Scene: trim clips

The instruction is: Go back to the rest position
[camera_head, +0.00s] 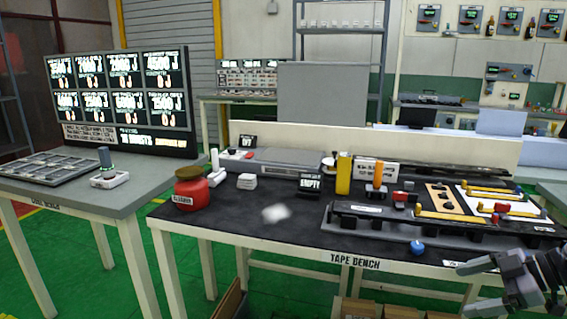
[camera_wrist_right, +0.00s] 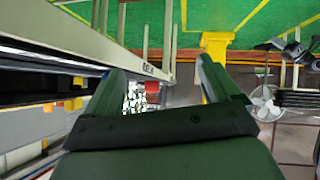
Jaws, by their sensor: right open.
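My right gripper (camera_head: 470,286) shows at the lower right of the head view, in front of the front edge of the tape bench (camera_head: 290,238). Its two fingers point left and stand apart with nothing between them. In the right wrist view the open fingers (camera_wrist_right: 160,68) also show a clear gap, with only distant background behind it. My left gripper is not in the head view.
The bench holds a grey fixture (camera_head: 375,238) with yellow clips (camera_head: 455,222), a blue knob (camera_head: 417,247), a red jar (camera_head: 191,188), a yellow bottle (camera_head: 343,173) and a white crumpled piece (camera_head: 276,214). A grey table (camera_head: 60,195) stands left. Green floor lies between.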

